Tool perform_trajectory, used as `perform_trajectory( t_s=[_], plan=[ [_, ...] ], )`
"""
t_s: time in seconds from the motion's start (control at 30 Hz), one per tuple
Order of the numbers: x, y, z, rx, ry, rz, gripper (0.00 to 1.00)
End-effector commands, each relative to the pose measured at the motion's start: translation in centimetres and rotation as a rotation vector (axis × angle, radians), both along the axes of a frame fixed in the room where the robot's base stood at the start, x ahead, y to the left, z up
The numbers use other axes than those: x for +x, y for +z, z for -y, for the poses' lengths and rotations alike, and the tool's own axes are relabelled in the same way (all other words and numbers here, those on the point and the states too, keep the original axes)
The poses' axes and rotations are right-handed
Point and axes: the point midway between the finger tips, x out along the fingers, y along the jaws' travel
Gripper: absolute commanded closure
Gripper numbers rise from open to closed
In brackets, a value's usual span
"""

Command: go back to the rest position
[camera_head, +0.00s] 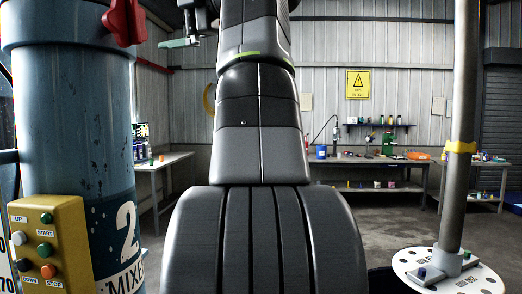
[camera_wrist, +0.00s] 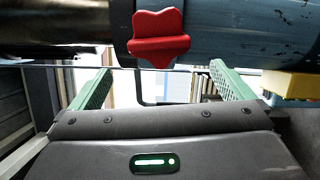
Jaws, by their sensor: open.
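My gripper (camera_head: 172,43) is raised at the top of the head view, beside the blue column (camera_head: 85,120) marked "2 MIXE…". In the wrist view my gripper (camera_wrist: 160,68) has its two green fingers wide apart with nothing held between them. The red star-shaped knob (camera_head: 125,20) is on the upper part of the column, left of my gripper. The knob also shows in the wrist view (camera_wrist: 158,38), just beyond the fingertips and between their lines; I cannot tell the exact gap. My own arm fills the middle of the head view.
A yellow button box (camera_head: 50,245) is on the column's lower left. A grey post (camera_head: 462,130) with a yellow collar stands on a round white plate (camera_head: 400,270) at right. Benches with bottles and tools stand along the back wall. Open floor lies between.

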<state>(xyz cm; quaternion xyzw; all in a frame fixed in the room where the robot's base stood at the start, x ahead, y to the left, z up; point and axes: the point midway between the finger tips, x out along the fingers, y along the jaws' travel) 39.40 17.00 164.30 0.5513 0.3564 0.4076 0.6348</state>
Motion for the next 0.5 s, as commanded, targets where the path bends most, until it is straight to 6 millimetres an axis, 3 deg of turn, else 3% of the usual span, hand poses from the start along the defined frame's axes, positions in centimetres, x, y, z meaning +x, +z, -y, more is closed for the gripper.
perform_trajectory(
  t_s=[0.5],
  plan=[
    [2.1, 0.1, -4.9, 0.001, 0.003, -0.001, 0.0]
  ],
)
